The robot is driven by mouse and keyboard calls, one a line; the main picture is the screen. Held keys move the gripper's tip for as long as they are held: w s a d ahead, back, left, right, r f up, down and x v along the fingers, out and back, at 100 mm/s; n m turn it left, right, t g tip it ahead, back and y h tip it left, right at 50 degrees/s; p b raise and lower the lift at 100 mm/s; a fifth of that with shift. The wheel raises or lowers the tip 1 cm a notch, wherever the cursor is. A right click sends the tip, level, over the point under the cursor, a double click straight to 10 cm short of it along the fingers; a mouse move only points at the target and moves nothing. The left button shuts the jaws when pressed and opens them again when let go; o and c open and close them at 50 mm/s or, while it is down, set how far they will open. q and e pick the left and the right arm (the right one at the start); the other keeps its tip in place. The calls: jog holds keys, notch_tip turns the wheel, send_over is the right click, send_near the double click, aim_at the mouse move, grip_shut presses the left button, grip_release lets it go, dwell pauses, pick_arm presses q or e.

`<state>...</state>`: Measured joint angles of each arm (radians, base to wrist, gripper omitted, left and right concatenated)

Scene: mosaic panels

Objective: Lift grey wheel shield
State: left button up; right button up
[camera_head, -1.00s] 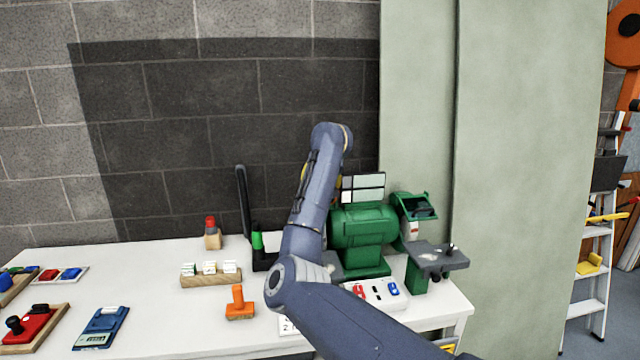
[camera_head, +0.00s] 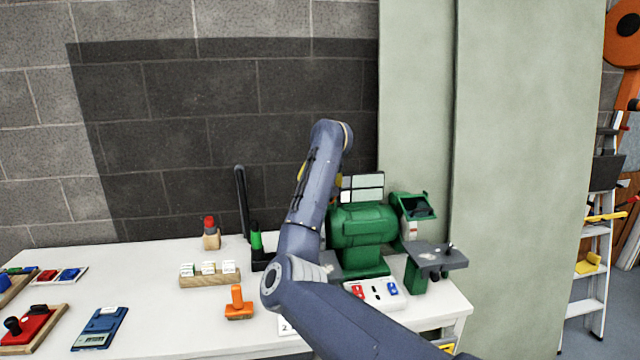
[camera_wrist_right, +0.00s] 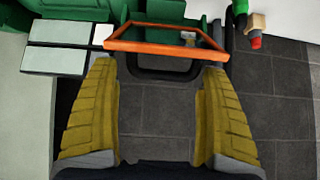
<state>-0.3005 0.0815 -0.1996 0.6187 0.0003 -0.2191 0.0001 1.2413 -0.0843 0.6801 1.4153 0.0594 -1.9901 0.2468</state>
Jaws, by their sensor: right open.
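A green bench grinder (camera_head: 362,237) stands at the right of the white table. Its right wheel has a green-framed shield (camera_head: 412,205). In the right wrist view, an orange-framed clear shield (camera_wrist_right: 165,28) lies just beyond my fingertips. A dark grey U-shaped rim (camera_wrist_right: 165,74) shows below it, between the finger ends; I cannot tell which part is the grey wheel shield. My right gripper (camera_wrist_right: 157,70) is open, with yellow fingers on either side and nothing visibly clamped. In the head view my right arm hides the grinder's left side and most of that gripper. My left gripper is not in view.
White panels (camera_head: 362,188) stand behind the grinder. A switch box (camera_head: 373,293) sits in front. An orange stamp (camera_head: 238,303), a wooden block with white tiles (camera_head: 209,280) and a black stand with a green-handled tool (camera_head: 257,240) are left of my arm.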

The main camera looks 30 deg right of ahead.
jog(key=v, duration=1.1)
jog(key=shift+s, duration=0.1)
